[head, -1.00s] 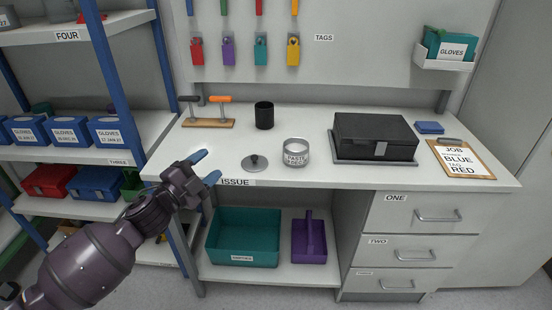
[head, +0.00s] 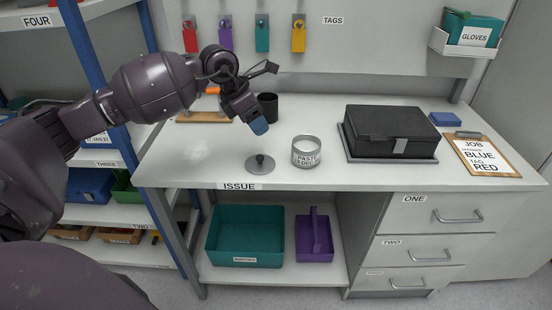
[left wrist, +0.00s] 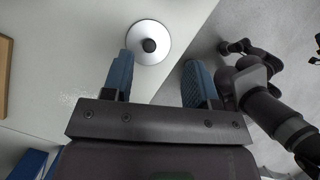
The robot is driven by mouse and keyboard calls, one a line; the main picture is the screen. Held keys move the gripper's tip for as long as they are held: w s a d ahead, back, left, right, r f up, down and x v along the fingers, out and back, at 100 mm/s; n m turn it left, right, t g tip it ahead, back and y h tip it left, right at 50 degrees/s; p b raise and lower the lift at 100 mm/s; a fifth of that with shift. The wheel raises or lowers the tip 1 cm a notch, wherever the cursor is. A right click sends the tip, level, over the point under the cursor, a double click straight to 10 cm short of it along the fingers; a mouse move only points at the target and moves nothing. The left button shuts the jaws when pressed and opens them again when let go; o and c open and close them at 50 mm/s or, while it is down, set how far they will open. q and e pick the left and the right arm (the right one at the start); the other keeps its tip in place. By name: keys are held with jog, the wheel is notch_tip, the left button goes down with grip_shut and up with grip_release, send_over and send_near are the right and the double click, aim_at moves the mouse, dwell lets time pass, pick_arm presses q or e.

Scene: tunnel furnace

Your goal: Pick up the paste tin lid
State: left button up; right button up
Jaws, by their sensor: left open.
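The paste tin lid (head: 260,164) is a grey disc with a dark round knob, lying on the bench near its front edge. The open paste tin (head: 306,152) stands just right of it. My left gripper (head: 259,126) is above the bench, over and behind the lid, pointing down, apart from it. In the left wrist view the lid (left wrist: 148,42) lies beyond the fingertips, nearer the left finger. The blue fingers of my left gripper (left wrist: 158,78) are apart with nothing between them. My right gripper is not clearly in view.
A black cup (head: 269,107) and a wooden rack (head: 203,117) stand behind my left gripper. A black box (head: 390,133) and a clipboard (head: 481,155) lie to the right. The bench left of the lid is clear.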

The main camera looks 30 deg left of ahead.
pick_arm(q)
jog(key=s+a+g+y, duration=0.1)
jog(key=a, duration=0.1)
send_over(259, 157)
jog(key=s+a, duration=0.1)
jog(key=shift+y, duration=0.3)
notch_tip(259, 157, down, 6)
jog(key=shift+s+a+r+b, duration=0.1)
jog(key=shift+a+b, duration=0.05)
jog(key=shift+b, duration=0.25)
jog(key=shift+f, duration=0.45)
jog(key=x, duration=0.5)
jog(key=shift+d+b, duration=0.2)
jog(key=shift+b, duration=0.2)
jog(key=shift+r, duration=0.1)
grip_shut()
